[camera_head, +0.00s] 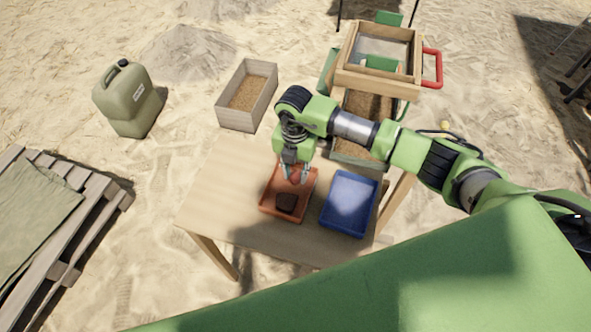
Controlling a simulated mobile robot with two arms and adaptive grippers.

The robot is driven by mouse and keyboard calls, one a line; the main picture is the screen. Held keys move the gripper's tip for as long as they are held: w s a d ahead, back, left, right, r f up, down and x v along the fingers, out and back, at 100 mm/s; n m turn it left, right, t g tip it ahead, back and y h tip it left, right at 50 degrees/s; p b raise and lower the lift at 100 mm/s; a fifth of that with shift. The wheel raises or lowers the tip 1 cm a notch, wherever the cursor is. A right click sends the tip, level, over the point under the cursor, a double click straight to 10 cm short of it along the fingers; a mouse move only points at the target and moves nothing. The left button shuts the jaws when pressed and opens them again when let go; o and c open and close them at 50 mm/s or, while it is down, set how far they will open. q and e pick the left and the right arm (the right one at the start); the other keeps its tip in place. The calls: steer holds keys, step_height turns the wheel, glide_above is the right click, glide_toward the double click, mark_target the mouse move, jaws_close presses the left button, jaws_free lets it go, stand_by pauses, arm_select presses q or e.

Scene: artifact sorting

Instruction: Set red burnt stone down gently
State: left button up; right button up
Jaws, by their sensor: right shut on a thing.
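My right gripper (292,176) reaches down over the back part of the orange-red tray (267,206) on the wooden table. It is shut on a small reddish thing, the red burnt stone (297,174), mostly hidden between the fingers. I cannot tell whether the stone touches the tray floor. A dark brown stone (287,202) lies in the front part of the same tray, apart from the gripper. My left gripper is not in view.
An empty blue tray (349,204) stands right of the orange-red tray. The left part of the wooden table (222,190) is clear. A wooden box of sand (238,118) and a sieve frame with a red handle (342,76) stand behind. A green jerrycan (130,104) is at left.

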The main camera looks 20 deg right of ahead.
mark_target(295, 174)
steer(key=shift+f, duration=0.15)
steer(key=o, duration=1.1)
steer(key=shift+r, duration=0.55)
step_height(295, 174, up, 11)
steer(key=shift+r+b, duration=0.15)
steer(key=shift+b, duration=0.95)
